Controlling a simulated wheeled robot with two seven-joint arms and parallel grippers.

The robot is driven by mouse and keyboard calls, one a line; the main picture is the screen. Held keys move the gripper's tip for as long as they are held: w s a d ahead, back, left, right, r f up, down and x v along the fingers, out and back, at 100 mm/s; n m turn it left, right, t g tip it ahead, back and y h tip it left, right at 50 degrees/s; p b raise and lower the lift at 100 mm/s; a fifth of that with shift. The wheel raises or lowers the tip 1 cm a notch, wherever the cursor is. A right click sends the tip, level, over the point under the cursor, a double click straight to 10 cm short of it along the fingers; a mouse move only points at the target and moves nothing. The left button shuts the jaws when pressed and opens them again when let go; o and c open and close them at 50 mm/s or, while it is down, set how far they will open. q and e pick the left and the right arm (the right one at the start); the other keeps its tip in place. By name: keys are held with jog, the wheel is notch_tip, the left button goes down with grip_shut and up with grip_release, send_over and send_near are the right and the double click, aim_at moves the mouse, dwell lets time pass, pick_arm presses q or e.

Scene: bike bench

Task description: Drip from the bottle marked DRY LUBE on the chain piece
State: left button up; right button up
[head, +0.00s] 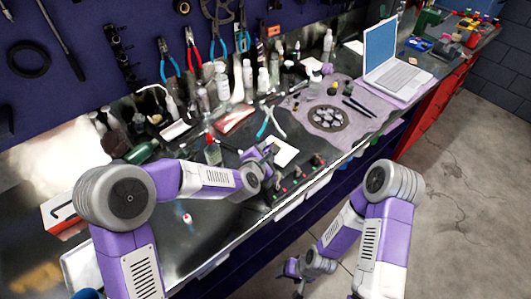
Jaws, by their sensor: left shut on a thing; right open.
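My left gripper (270,153) is over the bench beside a white card. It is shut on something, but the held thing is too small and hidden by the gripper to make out. Several small dark items with red and green tops (298,173) stand near the bench's front edge, close to that gripper. I cannot read DRY LUBE on any bottle, and I cannot make out the chain piece. My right gripper (292,268) is open and low, in front of the bench and away from its top.
The white card (284,152) lies near blue-handled pliers (268,122). A chainring (327,118) rests on a purple cloth (365,123), with a laptop (393,60) beyond. Bottles (222,80) crowd the back. A green bottle (142,152) lies at left.

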pick_arm(q)
jog(key=o, duration=0.4)
jog(key=shift+c, duration=0.7)
jog(key=shift+r+p, duration=2.2)
jog(key=shift+r, duration=1.45)
jog(key=shift+f, duration=0.1)
